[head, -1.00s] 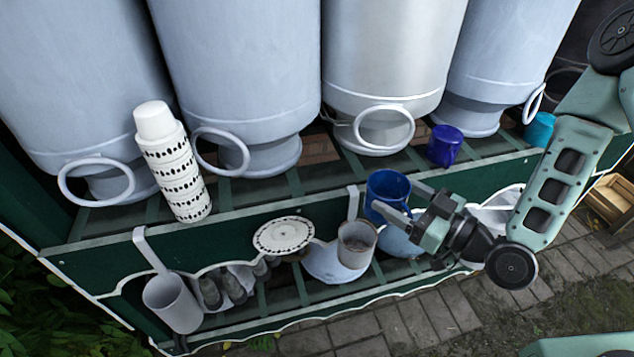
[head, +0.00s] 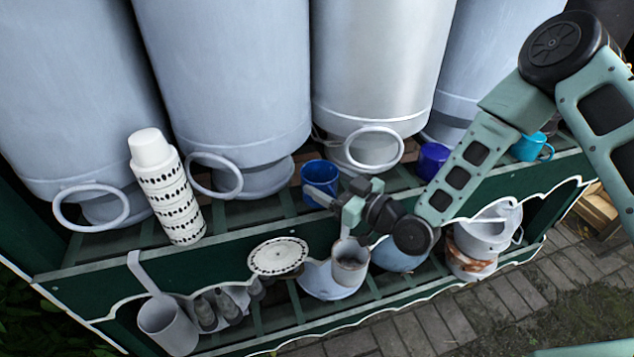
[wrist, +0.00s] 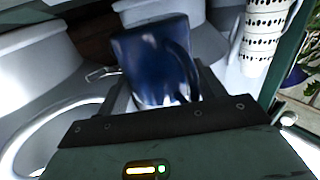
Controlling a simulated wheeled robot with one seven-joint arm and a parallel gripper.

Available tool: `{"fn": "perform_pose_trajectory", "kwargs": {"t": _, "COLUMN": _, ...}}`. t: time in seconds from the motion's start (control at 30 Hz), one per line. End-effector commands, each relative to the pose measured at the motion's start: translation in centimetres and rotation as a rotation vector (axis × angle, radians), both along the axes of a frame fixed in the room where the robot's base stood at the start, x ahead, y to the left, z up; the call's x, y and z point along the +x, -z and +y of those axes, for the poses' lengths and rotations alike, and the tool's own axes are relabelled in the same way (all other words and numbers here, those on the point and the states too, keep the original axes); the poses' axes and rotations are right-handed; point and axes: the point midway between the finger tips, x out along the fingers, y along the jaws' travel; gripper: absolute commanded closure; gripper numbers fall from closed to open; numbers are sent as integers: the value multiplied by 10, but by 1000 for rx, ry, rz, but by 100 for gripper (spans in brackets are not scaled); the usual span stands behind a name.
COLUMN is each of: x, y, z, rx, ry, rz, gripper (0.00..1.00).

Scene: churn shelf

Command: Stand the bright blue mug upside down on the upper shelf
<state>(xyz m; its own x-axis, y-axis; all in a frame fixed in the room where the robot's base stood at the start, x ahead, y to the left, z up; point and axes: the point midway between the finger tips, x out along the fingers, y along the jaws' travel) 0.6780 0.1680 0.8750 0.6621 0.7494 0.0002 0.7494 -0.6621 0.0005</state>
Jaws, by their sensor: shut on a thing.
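The bright blue mug (head: 313,178) is between the fingers of my gripper (head: 332,188), which is shut on it. In the head view it is at the front of the upper shelf (head: 250,207), in the gap between two churns. Its open rim seems to face up; I cannot tell whether its base touches the shelf. In the wrist view the mug (wrist: 158,65) fills the space between the fingers of my gripper (wrist: 165,92), its handle toward the right. The fingers hide part of its side.
A violet-blue mug (head: 432,160) and a turquoise mug (head: 528,147) stand to the right on the upper shelf. A stack of patterned white cups (head: 168,195) stands to the left. Large churns (head: 225,80) with ring handles line the back. The lower shelf holds pots and a patterned plate (head: 278,256).

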Motion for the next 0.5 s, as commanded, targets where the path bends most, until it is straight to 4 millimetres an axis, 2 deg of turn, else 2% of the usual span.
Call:
{"fn": "perform_pose_trajectory", "kwargs": {"t": 0.3, "x": 22, "y": -2, "z": 25, "rx": 2, "ry": 0, "rz": -1, "gripper": 59}}
{"fn": "perform_pose_trajectory", "kwargs": {"t": 0.5, "x": 21, "y": 26, "z": 25, "rx": 1, "ry": 0, "rz": 2, "gripper": 59}}
